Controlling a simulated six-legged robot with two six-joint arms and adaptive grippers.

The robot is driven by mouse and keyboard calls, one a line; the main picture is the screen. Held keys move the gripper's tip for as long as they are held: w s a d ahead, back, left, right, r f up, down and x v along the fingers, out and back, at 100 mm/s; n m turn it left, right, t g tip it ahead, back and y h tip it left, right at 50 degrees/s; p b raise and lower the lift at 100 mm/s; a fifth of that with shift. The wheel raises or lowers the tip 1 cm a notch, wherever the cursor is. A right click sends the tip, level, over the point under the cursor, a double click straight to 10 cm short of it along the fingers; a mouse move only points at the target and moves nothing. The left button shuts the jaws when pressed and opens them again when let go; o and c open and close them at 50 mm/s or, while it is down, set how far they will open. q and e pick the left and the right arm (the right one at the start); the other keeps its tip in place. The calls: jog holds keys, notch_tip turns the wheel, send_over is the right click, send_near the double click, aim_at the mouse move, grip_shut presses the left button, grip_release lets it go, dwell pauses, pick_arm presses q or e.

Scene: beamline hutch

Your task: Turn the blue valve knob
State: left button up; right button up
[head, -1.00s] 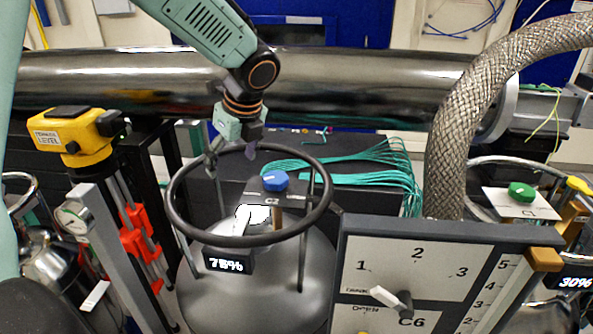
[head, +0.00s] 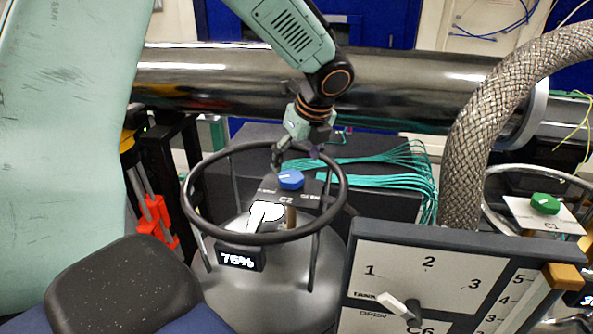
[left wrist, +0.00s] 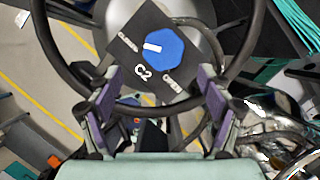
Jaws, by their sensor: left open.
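The blue valve knob (head: 290,179) sits on top of a grey tank, on a dark plate marked C2, inside a black ring guard (head: 187,207). In the left wrist view the knob (left wrist: 158,50) is octagonal with a white pointer mark, and the plate (left wrist: 128,42) has labels at two sides. My right gripper does not show.
The ring guard and its uprights surround the knob. A panel (head: 440,262) with numbers and a lever stands at front right. A braided hose (head: 470,150) arches at right, near a green knob (head: 545,203). A metal pipe (head: 220,85) runs behind.

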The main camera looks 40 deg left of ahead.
aim_at(291, 175)
pick_arm(q)
jog(key=x, duration=0.3)
jog(key=w+x, duration=0.1)
jog(key=x, duration=0.2)
jog(key=shift+w+a+f, duration=0.1)
jog(key=shift+a, duration=0.15)
jog(key=shift+s+d, duration=0.2)
jog(key=shift+s, duration=0.1)
jog(key=shift+s+r, duration=0.3)
jog(key=shift+s, duration=0.05)
jog(key=shift+c, duration=0.3)
jog(key=shift+w+a+f, duration=0.2)
jog(key=shift+w+f, duration=0.15)
jog(key=shift+w, duration=0.2)
jog(key=c, duration=0.6)
jog(key=shift+s+r, duration=0.15)
jog(key=shift+s, duration=0.1)
jog(key=c, duration=0.3)
jog(key=shift+c, duration=0.8)
jog(key=shift+w+d, duration=0.1)
jog(key=shift+w, duration=0.05)
jog(key=shift+c, duration=0.2)
